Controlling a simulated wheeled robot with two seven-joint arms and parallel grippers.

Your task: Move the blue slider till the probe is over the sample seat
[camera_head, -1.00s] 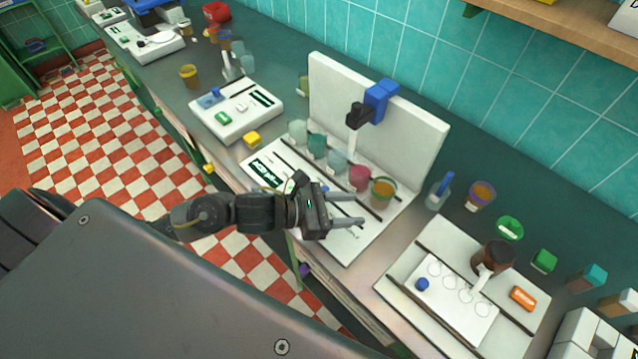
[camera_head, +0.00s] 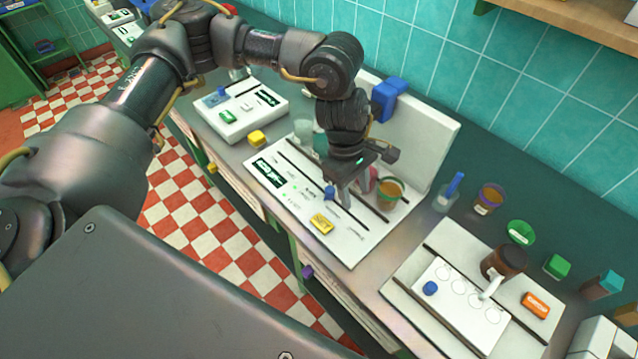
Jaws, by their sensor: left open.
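The blue slider (camera_head: 329,193) is a small blue knob on the white panel (camera_head: 345,250), by a dark slot. My left gripper (camera_head: 352,190) is open and points down just to the right of the knob. I cannot tell whether it touches the knob. A larger blue block (camera_head: 388,98) sits on the upright white board behind. The probe below it is hidden by my left arm. Cups stand in a row on the panel, among them an orange-and-green one (camera_head: 390,192); my arm hides some. I cannot make out which spot is the sample seat. My right gripper is not in view.
A yellow block (camera_head: 321,223) lies on the panel in front of the knob. To the right are a glass with a blue stick (camera_head: 449,190) and a white tray with a brown jar (camera_head: 503,262). Another white device (camera_head: 240,108) stands at the left.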

